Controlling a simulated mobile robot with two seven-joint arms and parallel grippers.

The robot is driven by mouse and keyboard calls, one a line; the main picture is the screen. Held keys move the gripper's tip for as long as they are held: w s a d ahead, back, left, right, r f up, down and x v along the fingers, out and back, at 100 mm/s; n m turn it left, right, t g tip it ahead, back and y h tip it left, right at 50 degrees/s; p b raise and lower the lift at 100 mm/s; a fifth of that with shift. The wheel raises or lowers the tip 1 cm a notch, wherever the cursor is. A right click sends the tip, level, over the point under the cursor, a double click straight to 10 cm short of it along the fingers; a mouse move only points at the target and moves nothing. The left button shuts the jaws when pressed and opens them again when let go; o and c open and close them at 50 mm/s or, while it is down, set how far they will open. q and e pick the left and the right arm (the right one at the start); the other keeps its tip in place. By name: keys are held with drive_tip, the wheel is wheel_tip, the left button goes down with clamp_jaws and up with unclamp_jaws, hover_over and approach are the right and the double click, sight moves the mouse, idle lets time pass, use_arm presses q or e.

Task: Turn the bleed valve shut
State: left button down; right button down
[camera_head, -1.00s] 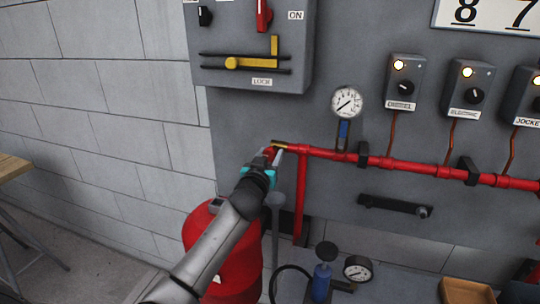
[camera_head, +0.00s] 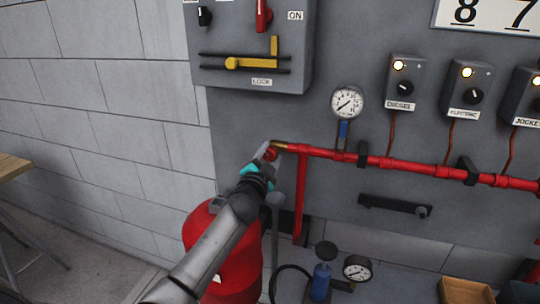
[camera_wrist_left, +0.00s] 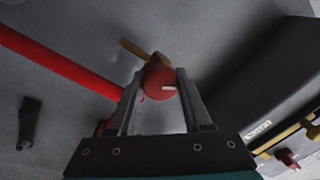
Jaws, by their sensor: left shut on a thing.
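The bleed valve has a round red knob (camera_wrist_left: 160,82) with a white mark on its face. Its brass part (camera_head: 279,144) sits at the left end of the red pipe, and the brass also shows in the left wrist view (camera_wrist_left: 133,48). My left gripper (camera_head: 267,153) is at the valve, shut on the red knob, with one finger on each side in the left wrist view. In the head view the fingers partly hide the knob. My right gripper is not in view.
The red pipe (camera_head: 405,164) runs right along the grey panel. A pressure gauge (camera_head: 347,102) is above it. A grey box with a yellow slide bar (camera_head: 250,62) hangs above the valve. A red tank (camera_head: 235,260) stands below my left arm.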

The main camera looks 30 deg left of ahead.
use_arm(q)
drive_tip(key=m, duration=0.6)
drive_tip(key=shift+m+h, duration=0.3)
drive_tip(key=shift+r+m, duration=0.1)
drive_tip(key=shift+m, duration=0.2)
drive_tip(key=shift+c, duration=1.8)
unclamp_jaws()
drive_tip(key=shift+s+d+f, duration=0.1)
drive_tip(key=shift+s+f, duration=0.1)
drive_tip(key=shift+s, duration=0.3)
drive_tip(key=v, duration=1.4)
drive_tip(key=shift+f+p, duration=0.15)
drive_tip(key=shift+p, duration=0.15)
drive_tip(key=shift+s, duration=0.1)
